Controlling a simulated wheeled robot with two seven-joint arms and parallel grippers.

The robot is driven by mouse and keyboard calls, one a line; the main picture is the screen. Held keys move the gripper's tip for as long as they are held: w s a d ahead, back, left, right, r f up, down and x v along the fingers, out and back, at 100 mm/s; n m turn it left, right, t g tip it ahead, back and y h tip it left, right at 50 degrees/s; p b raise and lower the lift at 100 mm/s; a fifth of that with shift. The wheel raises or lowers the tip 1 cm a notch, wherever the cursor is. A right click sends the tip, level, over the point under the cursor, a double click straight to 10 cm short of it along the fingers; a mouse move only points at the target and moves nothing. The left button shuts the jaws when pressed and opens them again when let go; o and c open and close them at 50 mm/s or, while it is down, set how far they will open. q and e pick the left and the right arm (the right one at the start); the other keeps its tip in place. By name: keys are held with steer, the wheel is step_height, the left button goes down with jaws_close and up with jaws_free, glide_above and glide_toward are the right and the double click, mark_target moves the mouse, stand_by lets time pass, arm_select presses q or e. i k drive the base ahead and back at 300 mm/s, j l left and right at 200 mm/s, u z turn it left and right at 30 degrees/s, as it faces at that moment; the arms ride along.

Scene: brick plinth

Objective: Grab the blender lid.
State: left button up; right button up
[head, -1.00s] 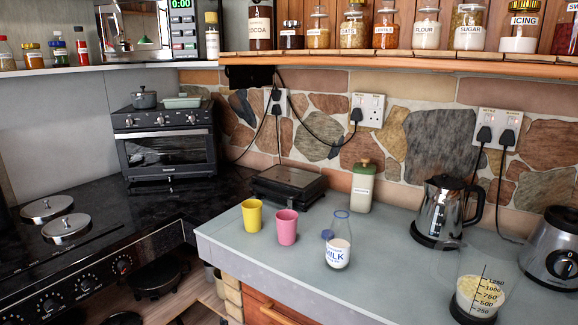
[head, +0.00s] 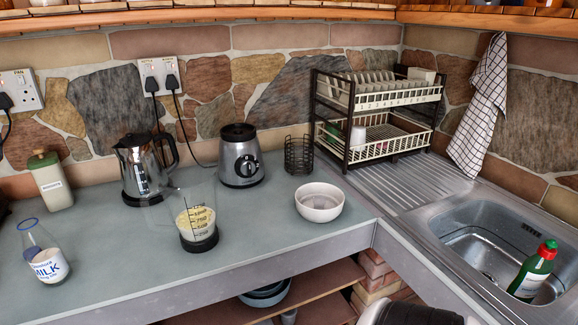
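I cannot make out a separate blender lid in the head view. The blender base (head: 241,163), silver with a black top and a round dial, stands against the back wall. The clear blender jug (head: 196,222) stands apart from it, nearer the counter front, on a black foot. It has measuring marks and pale yellow contents. Its clear upper part is hard to see, and I cannot tell whether anything covers it. Neither of my grippers shows in the view.
On the grey counter (head: 120,285) stand a kettle (head: 143,172), a milk bottle (head: 44,258), a green-topped jar (head: 50,182), a white bowl (head: 319,203) and a wire holder (head: 299,155). A dish rack (head: 378,115) and a sink (head: 497,240) with a green bottle (head: 533,272) are at right.

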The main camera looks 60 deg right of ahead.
mark_target(317, 202)
steer(key=z, duration=2.05)
